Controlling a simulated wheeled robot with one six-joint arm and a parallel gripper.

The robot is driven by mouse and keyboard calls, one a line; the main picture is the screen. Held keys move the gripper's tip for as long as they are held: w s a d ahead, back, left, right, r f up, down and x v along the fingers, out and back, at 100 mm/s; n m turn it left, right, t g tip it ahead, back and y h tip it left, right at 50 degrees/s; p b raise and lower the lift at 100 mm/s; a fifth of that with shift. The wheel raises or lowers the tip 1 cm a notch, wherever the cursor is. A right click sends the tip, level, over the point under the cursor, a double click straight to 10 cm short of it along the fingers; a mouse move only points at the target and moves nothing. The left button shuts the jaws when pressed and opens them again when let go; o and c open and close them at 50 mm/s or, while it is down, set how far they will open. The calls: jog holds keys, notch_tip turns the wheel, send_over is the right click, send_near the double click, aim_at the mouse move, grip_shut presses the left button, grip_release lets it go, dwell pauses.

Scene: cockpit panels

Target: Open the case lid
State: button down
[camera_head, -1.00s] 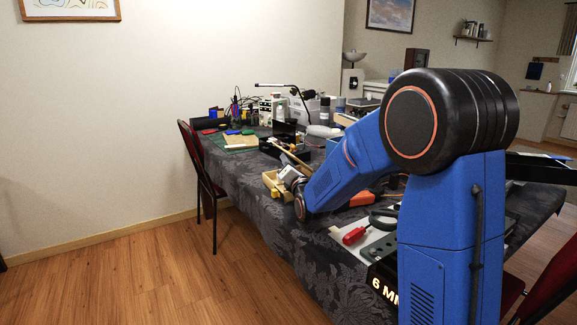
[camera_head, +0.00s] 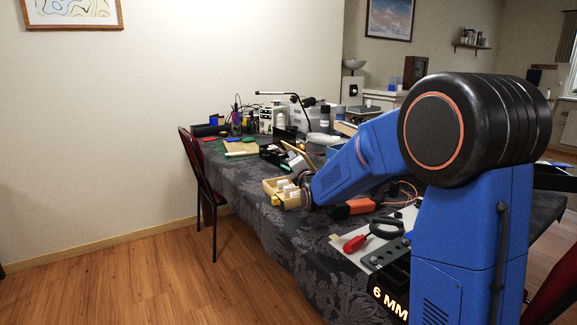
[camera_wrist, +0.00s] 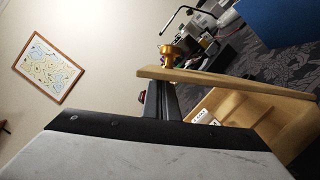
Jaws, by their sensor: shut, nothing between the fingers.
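The wooden case (camera_head: 270,190) stands on the cloth-covered table, with small white items inside. In the wrist view the open interior of the case (camera_wrist: 270,110) fills the right side. Its lid (camera_wrist: 225,83) looks raised and shows as a thin board seen nearly edge-on; it appears as a slanted strip in the head view (camera_head: 300,152). My gripper (camera_wrist: 163,90) is shut and empty, with its fingers close to the left part of the lid. I cannot tell whether they touch it. In the head view my wrist hides the fingers.
A gold knob-like part (camera_wrist: 172,52) shows beyond the lid. An orange tool (camera_head: 352,208), a red-handled tool (camera_head: 355,243) and a dark panel (camera_head: 385,255) lie nearer on the table. A lamp (camera_head: 290,95) and boxes crowd the back. A chair (camera_head: 203,185) stands at the left end.

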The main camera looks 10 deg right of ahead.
jog(key=d+r+m, duration=0.1)
jog(key=d+m, duration=0.1)
jog(key=w+d+r+m+g, duration=0.1)
jog(key=d+m, duration=0.1)
jog(key=d+r+m, duration=0.1)
jog(key=d, duration=0.1)
jog(key=shift+w+d+r+m+h, duration=0.2)
jog(key=shift+w+d+m+h, duration=0.1)
jog(key=shift+m+h, duration=0.1)
jog(key=shift+w+d+r, duration=0.1)
jog(key=shift+w+d, duration=0.1)
jog(key=shift+d, duration=0.7)
